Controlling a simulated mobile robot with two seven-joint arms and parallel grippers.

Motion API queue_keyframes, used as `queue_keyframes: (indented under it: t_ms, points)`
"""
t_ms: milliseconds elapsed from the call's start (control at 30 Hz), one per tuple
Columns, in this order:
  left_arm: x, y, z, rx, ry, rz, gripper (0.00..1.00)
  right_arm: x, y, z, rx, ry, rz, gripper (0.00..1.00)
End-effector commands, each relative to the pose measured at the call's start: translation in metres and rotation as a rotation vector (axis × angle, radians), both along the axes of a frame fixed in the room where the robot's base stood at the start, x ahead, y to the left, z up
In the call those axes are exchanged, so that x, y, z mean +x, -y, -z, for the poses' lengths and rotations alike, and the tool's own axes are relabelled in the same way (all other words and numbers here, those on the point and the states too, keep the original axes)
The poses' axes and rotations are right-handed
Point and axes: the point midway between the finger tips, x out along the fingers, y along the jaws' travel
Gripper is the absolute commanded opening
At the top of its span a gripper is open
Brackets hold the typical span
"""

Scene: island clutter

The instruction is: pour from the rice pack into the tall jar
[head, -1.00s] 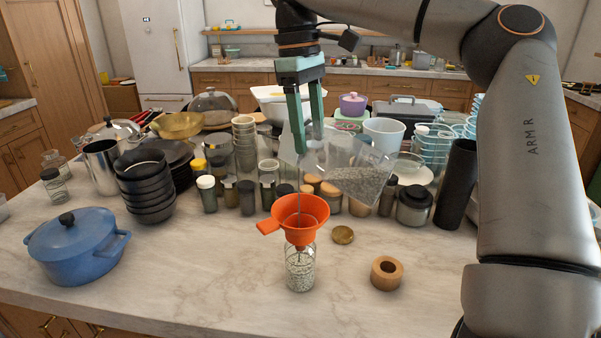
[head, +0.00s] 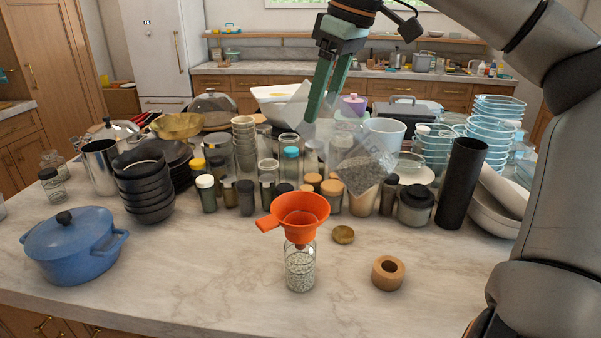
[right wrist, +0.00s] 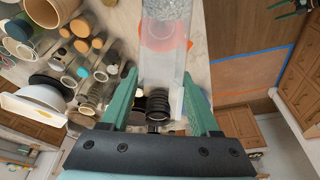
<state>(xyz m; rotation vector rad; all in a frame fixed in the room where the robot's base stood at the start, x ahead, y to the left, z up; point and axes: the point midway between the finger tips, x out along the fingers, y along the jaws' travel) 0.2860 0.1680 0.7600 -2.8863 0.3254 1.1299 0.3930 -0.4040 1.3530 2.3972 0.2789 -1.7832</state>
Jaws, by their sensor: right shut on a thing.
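The rice pack (head: 364,168) is a clear bag with greyish grains gathered in its lower right end. My right gripper (head: 313,112) is shut on its upper left part and holds it tilted in the air, behind and right of the orange funnel (head: 300,212). The tall jar (head: 300,272) is clear glass and stands upright under the funnel, with pale grains filling much of it. No grains show falling. In the right wrist view the pack (right wrist: 166,60) lies between the green fingers (right wrist: 160,105), and its grains show at the top.
A brass lid (head: 343,234) and a wooden ring (head: 388,273) lie right of the jar. A blue pot (head: 75,245) stands at left. Several spice jars and black bowls (head: 146,187) crowd behind. A black cylinder (head: 461,185) stands at right.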

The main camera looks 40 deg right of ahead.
Motion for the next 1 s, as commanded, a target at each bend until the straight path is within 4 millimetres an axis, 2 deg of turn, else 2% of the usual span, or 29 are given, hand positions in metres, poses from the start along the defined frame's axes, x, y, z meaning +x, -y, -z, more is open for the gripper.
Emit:
queue_keyframes:
  t_ms: [267, 600, 900, 1000]
  points:
    - [0.000, 0.000, 0.003, 0.000, 0.000, 0.000, 1.00, -0.001, 0.000, -0.001, 0.005, 0.022, 0.000, 0.00]
    - [0.000, 0.000, 0.034, 0.000, 0.000, 0.000, 1.00, -0.013, 0.003, -0.013, 0.077, 0.318, -0.001, 0.00]
    - [0.000, 0.000, 0.033, 0.000, 0.000, 0.000, 1.00, -0.014, 0.003, -0.018, 0.080, 0.340, -0.001, 0.00]
    - [0.000, 0.000, 0.040, 0.000, 0.001, 0.000, 1.00, -0.015, 0.003, -0.014, 0.086, 0.364, -0.001, 0.00]
